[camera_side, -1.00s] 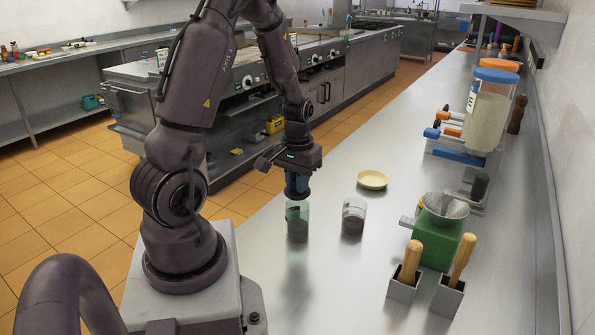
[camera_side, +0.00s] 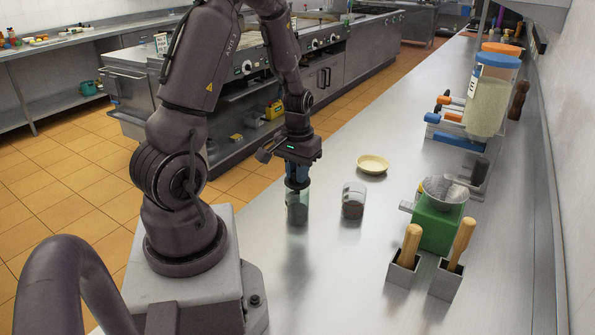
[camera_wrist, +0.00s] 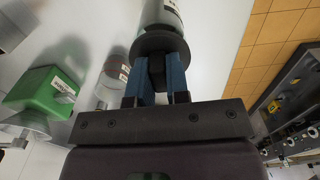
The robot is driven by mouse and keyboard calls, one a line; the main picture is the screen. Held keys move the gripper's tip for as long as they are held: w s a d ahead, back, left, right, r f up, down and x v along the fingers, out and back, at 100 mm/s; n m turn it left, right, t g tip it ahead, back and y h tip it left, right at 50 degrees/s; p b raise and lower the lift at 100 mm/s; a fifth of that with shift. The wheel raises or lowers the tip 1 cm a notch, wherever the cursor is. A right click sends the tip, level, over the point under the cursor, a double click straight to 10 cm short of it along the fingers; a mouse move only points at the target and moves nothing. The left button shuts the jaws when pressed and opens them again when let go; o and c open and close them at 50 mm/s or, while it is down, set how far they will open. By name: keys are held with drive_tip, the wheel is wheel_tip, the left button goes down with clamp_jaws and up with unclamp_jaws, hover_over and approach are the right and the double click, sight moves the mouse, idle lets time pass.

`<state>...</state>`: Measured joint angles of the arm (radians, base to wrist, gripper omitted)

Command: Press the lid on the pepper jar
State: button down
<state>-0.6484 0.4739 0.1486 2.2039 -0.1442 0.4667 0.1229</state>
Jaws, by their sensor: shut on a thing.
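My gripper (camera_side: 297,176) has its blue fingers closed on the knob of a dark round lid (camera_side: 297,184). The lid also shows in the wrist view (camera_wrist: 158,42), with the knob between the fingertips. A clear, greenish jar (camera_side: 297,210) stands upright on the counter directly under the lid, with dark contents low inside. The lid is at the jar's mouth; I cannot tell whether it is seated. In the wrist view the lid hides most of this jar (camera_wrist: 162,14), and its label is not readable.
A second clear jar (camera_side: 353,203) with dark contents stands just right. Behind it lies a shallow yellowish dish (camera_side: 373,165). Further right are a green box with a metal bowl (camera_side: 438,222) and two wooden-handled tools in holders (camera_side: 403,275). The counter in front is clear.

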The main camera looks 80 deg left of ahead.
drive_tip(key=shift+f, duration=0.95)
idle(0.5)
drive_tip(key=c, duration=1)
unclamp_jaws()
wheel_tip(320, 180, up, 13)
drive_tip(key=s+d+r+m+t, duration=0.1)
drive_tip(key=d+r+m+t, duration=0.1)
drive_tip(key=d, duration=0.5)
drive_tip(key=s+d+r+m+t, duration=0.1)
drive_tip(key=d+r+m, duration=0.3)
drive_tip(key=d+r, duration=0.2)
drive_tip(key=s+d+r+m+t, duration=0.1)
drive_tip(key=d+r+m+t, duration=0.1)
drive_tip(key=d, duration=0.7)
drive_tip(key=shift+s+d+r+m+t, duration=0.15)
drive_tip(key=shift+d+r+m, duration=0.1)
drive_tip(key=shift+r, duration=0.3)
drive_tip(key=shift+w+d+r+m+t, duration=0.15)
drive_tip(key=shift+r+m, duration=0.1)
drive_tip(key=shift+r, duration=0.25)
